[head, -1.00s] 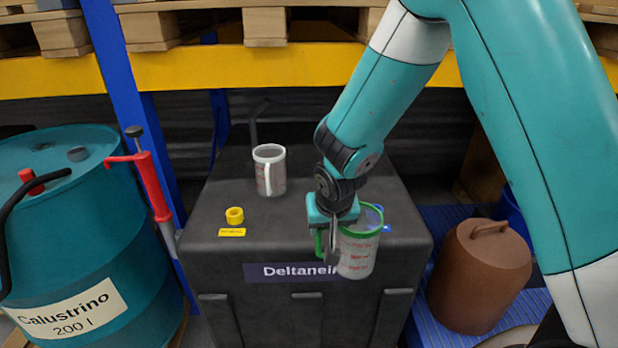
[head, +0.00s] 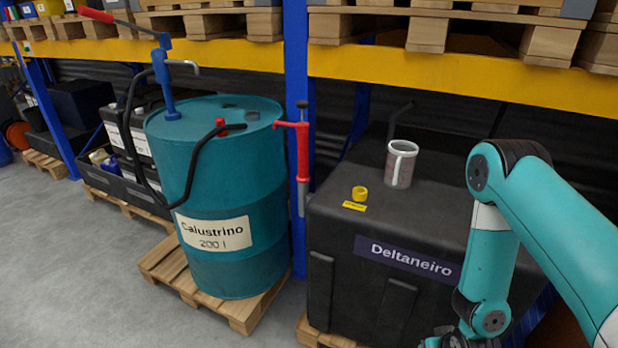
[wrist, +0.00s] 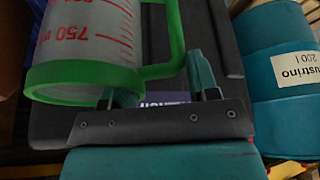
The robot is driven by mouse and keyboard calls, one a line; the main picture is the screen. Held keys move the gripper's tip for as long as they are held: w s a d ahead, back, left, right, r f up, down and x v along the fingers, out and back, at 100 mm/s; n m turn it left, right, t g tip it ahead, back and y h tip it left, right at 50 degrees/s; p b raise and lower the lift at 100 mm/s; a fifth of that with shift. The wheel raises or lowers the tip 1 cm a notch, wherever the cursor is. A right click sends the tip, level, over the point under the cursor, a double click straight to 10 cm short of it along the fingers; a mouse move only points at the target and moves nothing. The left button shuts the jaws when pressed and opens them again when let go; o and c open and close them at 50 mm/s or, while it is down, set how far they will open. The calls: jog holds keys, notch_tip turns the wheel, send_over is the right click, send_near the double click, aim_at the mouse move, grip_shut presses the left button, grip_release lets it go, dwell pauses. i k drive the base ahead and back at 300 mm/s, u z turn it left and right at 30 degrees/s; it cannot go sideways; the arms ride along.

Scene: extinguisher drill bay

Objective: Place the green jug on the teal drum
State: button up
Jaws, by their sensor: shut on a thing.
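The green jug, a clear measuring jug with a green rim and handle and red marks, shows in the wrist view (wrist: 85,45). My gripper (wrist: 165,88) is shut on its green handle. The jug is out of the head view, where only part of my wrist shows at the bottom edge. The teal drum (head: 225,255), labelled Calustrino 200 l, stands on a pallet left of the blue post in the head view. It also shows at the right of the wrist view (wrist: 285,60). My gripper is apart from the drum.
The drum top (head: 240,108) carries a blue hand pump (head: 164,75) with a black hose (head: 193,165). The black Deltaneiro box (head: 345,235) bears a grey-handled jug (head: 401,165) and a yellow cap (head: 359,193).

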aim_at(205, 126)
jog(key=u, duration=0.4)
jog(key=k, duration=0.95)
jog(key=u, duration=1.2)
jog(key=i, duration=1.15)
jog(key=u, duration=0.4)
jog(key=i, duration=0.95)
jog(key=z, duration=1.05)
jog(key=i, duration=0.7)
jog(key=z, duration=0.9)
